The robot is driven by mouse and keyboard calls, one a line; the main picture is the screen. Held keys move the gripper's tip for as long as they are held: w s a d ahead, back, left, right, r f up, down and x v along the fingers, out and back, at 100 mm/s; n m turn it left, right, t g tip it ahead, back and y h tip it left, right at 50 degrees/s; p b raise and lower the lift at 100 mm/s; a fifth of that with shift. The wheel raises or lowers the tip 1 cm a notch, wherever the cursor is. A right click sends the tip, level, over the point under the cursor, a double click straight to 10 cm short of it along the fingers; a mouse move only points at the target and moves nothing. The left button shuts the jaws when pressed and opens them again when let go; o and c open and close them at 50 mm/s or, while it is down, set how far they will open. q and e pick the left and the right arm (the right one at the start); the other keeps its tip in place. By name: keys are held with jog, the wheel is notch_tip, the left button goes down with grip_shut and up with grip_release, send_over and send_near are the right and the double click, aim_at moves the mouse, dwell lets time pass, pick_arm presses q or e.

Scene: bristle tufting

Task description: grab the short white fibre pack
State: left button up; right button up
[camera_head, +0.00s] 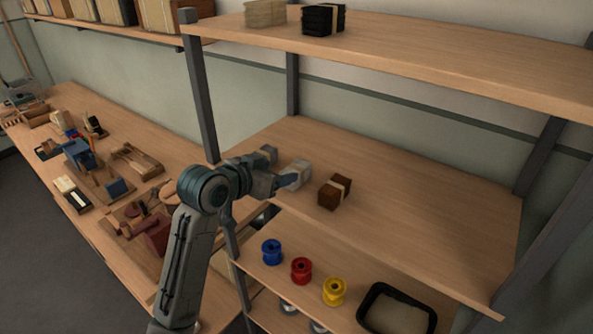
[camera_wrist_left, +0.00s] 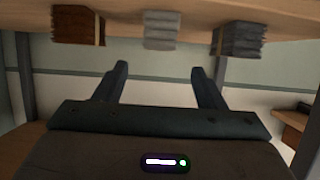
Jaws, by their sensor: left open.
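The short white fibre pack (camera_head: 300,171) stands on the middle shelf near its left front edge, partly covered by my gripper in the head view. A dark brown pack (camera_head: 335,192) with a pale band stands to its right, and a grey pack (camera_head: 268,153) to its left. My left gripper (camera_head: 284,177) is open and empty, close to the white pack. In the left wrist view, which looks upside down, the white pack (camera_wrist_left: 162,30) lines up between the two spread fingers (camera_wrist_left: 159,68). The brown and grey packs flank it. My right gripper is not in view.
The middle shelf (camera_head: 420,205) is clear to the right. A cream bundle (camera_head: 265,13) and a black bundle (camera_head: 323,18) sit on the upper shelf. Blue, red and yellow spools and a black tray (camera_head: 371,318) are below. A cluttered workbench (camera_head: 95,243) is left.

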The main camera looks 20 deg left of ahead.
aim_at(288, 172)
pick_arm(q)
jog(key=shift+w+d+f+p, duration=0.1)
jog(key=shift+w+f+p, duration=0.2)
jog(key=shift+w, duration=0.2)
jog(key=p+x, duration=0.1)
jog(key=x, duration=0.1)
jog(key=p+x, duration=0.1)
jog(key=x, duration=0.1)
jog(key=shift+s+d+f+p, duration=0.15)
jog(key=shift+d+f+p, duration=0.05)
jog(key=shift+f+p, duration=0.15)
jog(key=shift+w+f, duration=0.2)
jog(key=shift+w, duration=0.05)
jog(key=c, duration=0.9)
jog(key=shift+c, duration=0.9)
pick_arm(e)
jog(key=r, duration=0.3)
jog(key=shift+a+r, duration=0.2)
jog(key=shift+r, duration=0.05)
